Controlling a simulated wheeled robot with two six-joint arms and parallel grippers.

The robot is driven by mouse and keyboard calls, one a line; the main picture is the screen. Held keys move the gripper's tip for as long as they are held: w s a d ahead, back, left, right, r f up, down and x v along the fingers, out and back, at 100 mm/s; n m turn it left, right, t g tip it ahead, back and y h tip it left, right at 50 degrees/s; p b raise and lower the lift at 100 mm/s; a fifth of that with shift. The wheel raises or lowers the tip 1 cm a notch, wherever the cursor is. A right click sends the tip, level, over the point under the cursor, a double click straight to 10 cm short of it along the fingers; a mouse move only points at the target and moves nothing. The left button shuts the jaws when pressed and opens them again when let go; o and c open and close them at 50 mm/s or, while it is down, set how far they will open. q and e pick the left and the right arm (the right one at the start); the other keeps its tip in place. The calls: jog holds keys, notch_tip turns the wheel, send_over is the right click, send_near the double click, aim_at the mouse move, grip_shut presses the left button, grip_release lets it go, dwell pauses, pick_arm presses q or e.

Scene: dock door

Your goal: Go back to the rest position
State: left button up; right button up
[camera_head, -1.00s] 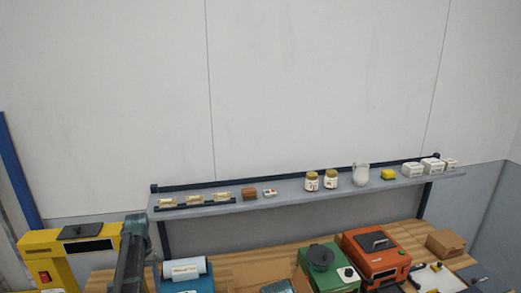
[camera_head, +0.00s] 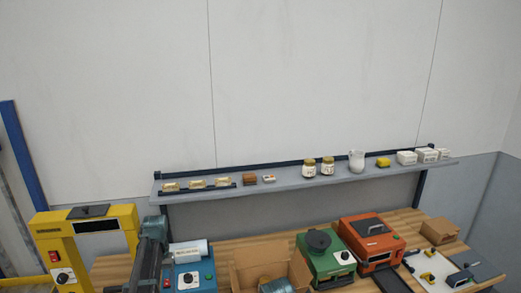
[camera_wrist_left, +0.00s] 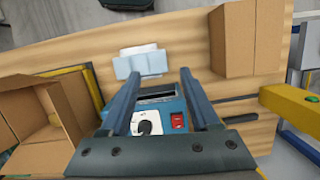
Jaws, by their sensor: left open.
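My left arm reaches in at the lower left of the head view, in front of the wooden bench (camera_head: 225,256). Its fingers do not show there. In the left wrist view my left gripper (camera_wrist_left: 158,76) is open, with both fingers apart and nothing between them. Below it is a blue machine (camera_wrist_left: 172,104) with a white dial and a red switch. The gap between fingers and machine is hard to judge. The blue machine also shows in the head view (camera_head: 203,270), partly behind my arm. My right gripper is not in view.
A yellow machine (camera_head: 104,250) stands left of my arm. An open cardboard box (camera_head: 248,272), a green machine (camera_head: 335,268) and an orange machine (camera_head: 372,235) line the bench to the right. A shelf (camera_head: 215,192) with jars and small packs runs behind. The wall above is clear.

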pick_arm(q)
jog(key=s+d+f+m+b, duration=0.2)
jog(key=s+d+f+b, duration=0.3)
jog(key=d, duration=0.3)
jog(key=s+d+f+m+t+y+b, duration=0.1)
jog(key=s+d+f+b, duration=0.4)
jog(key=d, duration=0.4)
jog(key=s+d+f+m+t+b, duration=0.1)
jog(key=s+d+f+m+b, duration=0.1)
jog(key=s+d+f+b, duration=0.3)
jog(key=s+d+f, duration=0.2)
jog(key=s+d, duration=0.1)
jog(key=shift+s+d+m+b, duration=0.2)
jog(key=shift+s+m+b, duration=0.1)
jog(key=shift+b, duration=0.05)
